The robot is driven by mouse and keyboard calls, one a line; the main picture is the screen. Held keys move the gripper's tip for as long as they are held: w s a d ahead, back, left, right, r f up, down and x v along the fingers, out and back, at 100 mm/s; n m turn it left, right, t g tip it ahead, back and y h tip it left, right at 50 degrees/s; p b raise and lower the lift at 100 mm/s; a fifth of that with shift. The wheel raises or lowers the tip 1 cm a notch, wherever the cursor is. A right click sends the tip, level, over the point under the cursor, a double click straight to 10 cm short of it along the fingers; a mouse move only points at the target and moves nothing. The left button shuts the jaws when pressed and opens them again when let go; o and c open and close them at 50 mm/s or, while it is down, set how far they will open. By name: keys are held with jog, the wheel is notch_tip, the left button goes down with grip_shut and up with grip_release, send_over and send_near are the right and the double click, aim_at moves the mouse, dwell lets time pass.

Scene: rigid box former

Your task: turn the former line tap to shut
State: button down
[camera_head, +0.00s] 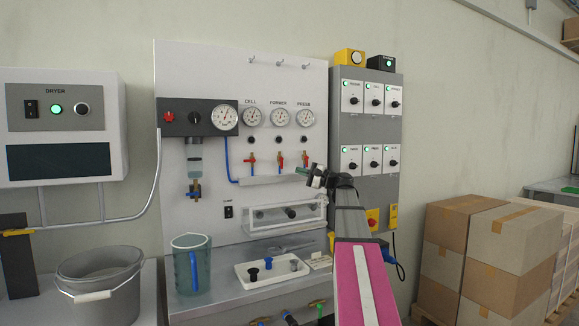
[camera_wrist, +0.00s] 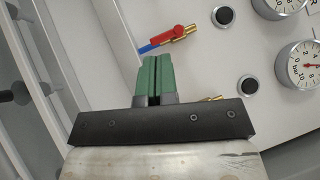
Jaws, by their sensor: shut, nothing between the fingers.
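The former line tap (camera_head: 280,159) is the middle of three small red-handled taps, below the FORMER gauge (camera_head: 279,118). The red tap in the wrist view (camera_wrist: 179,34) appears to be this one; its handle lies roughly along its brass and blue line. My gripper (camera_head: 303,170) is just right of and below the former tap in the head view, near the press tap (camera_head: 305,159). In the wrist view its green fingers (camera_wrist: 154,78) are together and empty, with a visible gap to the red tap. A brass end (camera_wrist: 212,99) shows behind the gripper.
The cell tap (camera_head: 250,159) stands left of the former tap. A white rail (camera_head: 262,180) runs below the taps, and black knobs (camera_head: 280,140) sit above them. A grey switch cabinet (camera_head: 367,130) stands to the right. A jug (camera_head: 191,263) is on the bench.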

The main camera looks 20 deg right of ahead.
jog(key=d+r+n+g+h, duration=0.1)
jog(key=d+n+g+h, duration=0.1)
jog(key=d, duration=0.7)
jog(key=x, duration=0.9)
jog(key=shift+w+a+r, duration=0.1)
jog(key=shift+w+r, duration=0.1)
jog(key=shift+w, duration=0.25)
jog(key=a, duration=0.3)
jog(key=shift+s+a, duration=0.15)
jog(key=shift+s, duration=0.05)
jog(key=shift+a, duration=0.55)
